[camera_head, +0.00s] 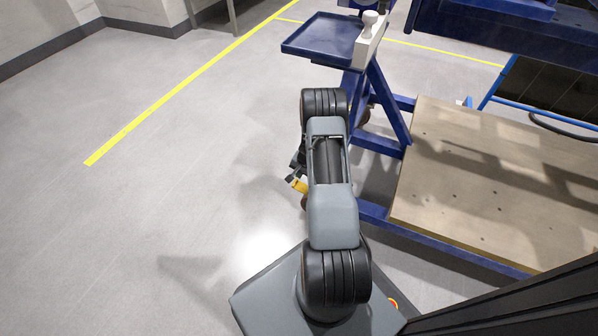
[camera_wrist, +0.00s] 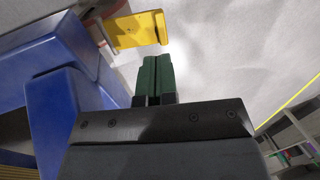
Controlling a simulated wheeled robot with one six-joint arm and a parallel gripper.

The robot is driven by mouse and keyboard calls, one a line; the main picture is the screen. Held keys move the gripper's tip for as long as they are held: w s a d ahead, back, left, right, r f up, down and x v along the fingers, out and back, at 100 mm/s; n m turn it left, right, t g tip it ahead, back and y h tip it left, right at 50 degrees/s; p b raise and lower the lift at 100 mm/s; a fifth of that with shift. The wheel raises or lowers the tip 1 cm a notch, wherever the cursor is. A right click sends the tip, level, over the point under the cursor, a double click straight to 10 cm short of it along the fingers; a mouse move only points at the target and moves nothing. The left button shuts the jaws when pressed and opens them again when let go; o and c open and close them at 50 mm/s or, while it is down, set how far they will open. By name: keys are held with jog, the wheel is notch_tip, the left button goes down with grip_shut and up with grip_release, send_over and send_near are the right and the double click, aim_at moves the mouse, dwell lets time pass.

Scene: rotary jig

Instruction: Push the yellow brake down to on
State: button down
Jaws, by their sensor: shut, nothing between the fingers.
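The yellow brake (camera_wrist: 136,31) is a flat plate with a small hole, at the top of the wrist view. In the head view a small yellow piece, likely the same brake (camera_head: 298,185), shows low beside the blue frame, partly covered by my arm. My gripper (camera_wrist: 155,60) is shut and empty, its green fingers side by side. The fingertips appear just below the plate's lower right edge in the wrist view. I cannot tell whether they touch it. In the head view my gripper is mostly hidden behind my arm.
Blue frame parts (camera_wrist: 75,115) stand close on the left of my gripper in the wrist view. The jig's blue frame (camera_head: 385,110) and a wooden platform (camera_head: 490,180) lie to the right in the head view. Grey floor (camera_head: 170,190) on the left is clear.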

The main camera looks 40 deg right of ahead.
aim_at(296, 183)
jog(key=shift+b+x, duration=1.35)
jog(key=shift+x, duration=1.6)
